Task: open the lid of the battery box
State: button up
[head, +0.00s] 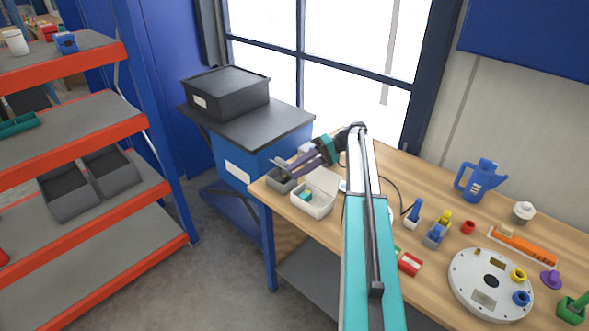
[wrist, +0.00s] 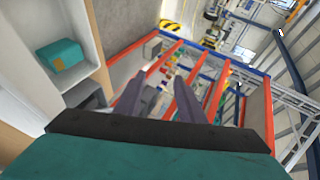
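The white box (head: 309,206), which I take to be the battery box, stands at the bench's left end with a teal block (head: 305,196) inside. Its pale lid (head: 322,181) looks raised at the back edge; the exact angle is unclear. The wrist view shows the teal block (wrist: 63,61) with a small orange mark, in a white-walled space at the left. My gripper (head: 279,166) is left of the lid, above a small grey bin, with fingers pointing left. In the wrist view my gripper (wrist: 172,95) has its fingers apart, nothing between them.
The small grey bin (head: 280,183) is at the bench's left end. A blue cabinet (head: 235,166) carrying a black lidded box (head: 226,91) stands beyond it. A red-edged shelf rack (head: 80,135) is at left. Tools, a blue can (head: 480,180) and a round plate (head: 480,300) fill the bench's right.

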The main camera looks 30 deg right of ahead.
jog(key=shift+a, duration=0.25)
jog(key=shift+c, duration=0.2)
jog(key=shift+a+f, duration=0.25)
jog(key=shift+a, duration=0.2)
jog(key=c, duration=0.7)
jog(key=s+a+f+h, duration=0.1)
jog(key=a+f, duration=0.3)
jog(key=s+a+f+m+g+h, duration=0.1)
jog(key=a+f, duration=0.3)
jog(key=s+a+f+h+b, duration=0.1)
jog(key=a+f, duration=0.3)
jog(key=shift+s+f+m+g, duration=0.2)
jog(key=shift+f+m+g, duration=0.1)
jog(key=shift+f+g, duration=0.1)
grip_shut()
jog(key=s+a+f+g+h+b, duration=0.15)
jog(key=s+a+f, duration=0.25)
jog(key=s+f, duration=0.45)
jog(key=s+a+f+g+h+b, duration=0.1)
jog(key=s+a+f+h+b, duration=0.4)
jog(key=f, duration=0.7)
jog(key=s+a+f+g+y, duration=0.1)
jog(key=s+a+f+g, duration=0.15)
jog(key=s+f, duration=0.65)
jog(key=s+f+h+b, duration=0.4)
jog(key=s+f, duration=0.8)
jog(key=s, duration=0.4)
jog(key=shift+a+n+g+b, duration=0.3)
jog(key=shift+a+n+b, duration=0.05)
jog(key=shift+a+n, duration=0.05)
